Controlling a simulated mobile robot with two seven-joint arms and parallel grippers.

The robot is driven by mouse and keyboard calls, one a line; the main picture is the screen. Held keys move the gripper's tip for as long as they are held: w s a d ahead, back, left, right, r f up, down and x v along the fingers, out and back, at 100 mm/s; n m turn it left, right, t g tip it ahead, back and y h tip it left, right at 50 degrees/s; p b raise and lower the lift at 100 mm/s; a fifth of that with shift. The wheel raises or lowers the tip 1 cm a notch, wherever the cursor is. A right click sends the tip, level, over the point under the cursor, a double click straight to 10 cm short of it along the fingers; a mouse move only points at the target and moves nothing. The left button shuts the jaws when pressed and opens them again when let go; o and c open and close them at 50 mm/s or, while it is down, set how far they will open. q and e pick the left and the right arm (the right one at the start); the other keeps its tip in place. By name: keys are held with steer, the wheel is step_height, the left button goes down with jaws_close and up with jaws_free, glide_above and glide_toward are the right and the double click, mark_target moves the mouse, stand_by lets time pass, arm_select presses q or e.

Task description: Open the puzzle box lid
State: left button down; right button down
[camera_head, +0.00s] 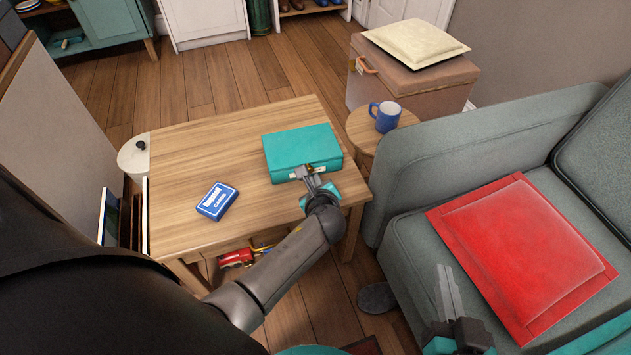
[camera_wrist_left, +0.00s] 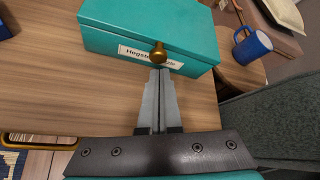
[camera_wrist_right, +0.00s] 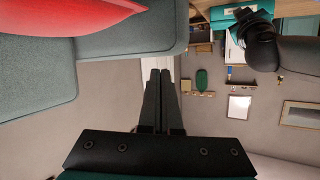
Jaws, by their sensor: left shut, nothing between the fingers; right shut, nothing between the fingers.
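The teal puzzle box (camera_head: 300,146) lies on the wooden table near its right side, with its lid shut. In the left wrist view the box (camera_wrist_left: 150,28) shows a white label (camera_wrist_left: 135,53) and a round brass knob (camera_wrist_left: 158,52) on its front face. My left gripper (camera_head: 306,172) is shut and empty, its tips at the front of the box just by the knob. The left wrist view shows these tips (camera_wrist_left: 160,72) right below the knob; whether they touch it I cannot tell. My right gripper (camera_head: 444,272) is shut and empty, away from the box, near the sofa.
A blue card box (camera_head: 217,201) lies on the table (camera_head: 190,160) left of the puzzle box. A blue mug (camera_head: 386,116) stands on a round side table. The grey sofa (camera_head: 480,150) with a red cushion (camera_head: 522,250) flanks the right side.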

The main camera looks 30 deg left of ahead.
arm_select(q)
steer(key=shift+w+a+f, duration=0.2)
steer(key=shift+w, duration=0.05)
arm_select(e)
steer(key=shift+s+a+r+t+y, duration=0.1)
steer(key=shift+a+r+t+y, duration=0.15)
steer(key=shift+t+y, duration=0.05)
